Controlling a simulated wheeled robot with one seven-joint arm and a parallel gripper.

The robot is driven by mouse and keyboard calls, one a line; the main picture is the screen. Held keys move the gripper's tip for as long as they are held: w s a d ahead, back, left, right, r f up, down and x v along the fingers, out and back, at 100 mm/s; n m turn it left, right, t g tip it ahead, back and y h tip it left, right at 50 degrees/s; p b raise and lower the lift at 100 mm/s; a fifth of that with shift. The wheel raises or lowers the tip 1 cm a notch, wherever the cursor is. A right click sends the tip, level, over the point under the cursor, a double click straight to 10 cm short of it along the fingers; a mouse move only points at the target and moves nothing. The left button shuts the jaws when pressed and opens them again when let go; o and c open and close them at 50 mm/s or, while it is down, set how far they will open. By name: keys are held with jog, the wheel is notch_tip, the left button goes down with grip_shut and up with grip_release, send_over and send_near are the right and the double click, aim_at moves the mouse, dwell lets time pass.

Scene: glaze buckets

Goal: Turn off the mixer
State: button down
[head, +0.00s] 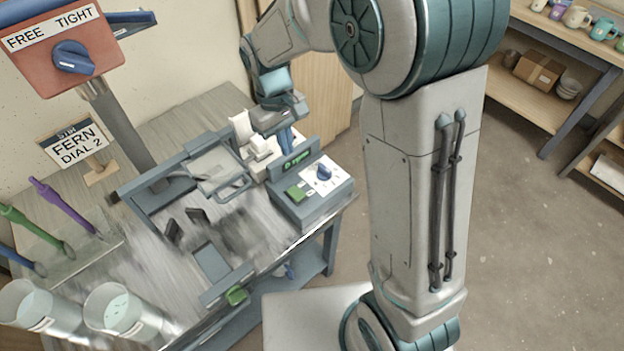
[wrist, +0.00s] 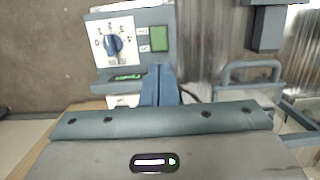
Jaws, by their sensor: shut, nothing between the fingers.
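The mixer's grey control box (head: 312,195) stands at the right edge of the bench. It carries a blue dial (head: 324,173) on a white numbered plate, a green button (head: 296,192) and a lit green display (head: 297,161). In the wrist view the dial (wrist: 115,45) has numbers around it, and the green button (wrist: 159,39) is beside it; I cannot tell the dial's setting for sure. My gripper (head: 287,140) is shut and empty, just behind the box near the display. Its blue fingers (wrist: 157,86) show below the button in the wrist view, apart from dial and button.
A grey frame with a handle (head: 225,190) lies left of the box. A sign reading FERN DIAL 2 (head: 75,145) and a red FREE/TIGHT panel (head: 62,55) stand at left. Two clear buckets (head: 122,310) are at front left. Floor at right is open.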

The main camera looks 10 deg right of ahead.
jog(key=shift+a, duration=0.15)
jog(key=shift+f, duration=0.1)
send_near(297, 195)
jog(key=f, duration=0.4)
jog(key=s+f, duration=0.1)
jog(key=f, duration=0.1)
jog(key=shift+d+f, duration=0.35)
jog(key=shift+f, duration=0.1)
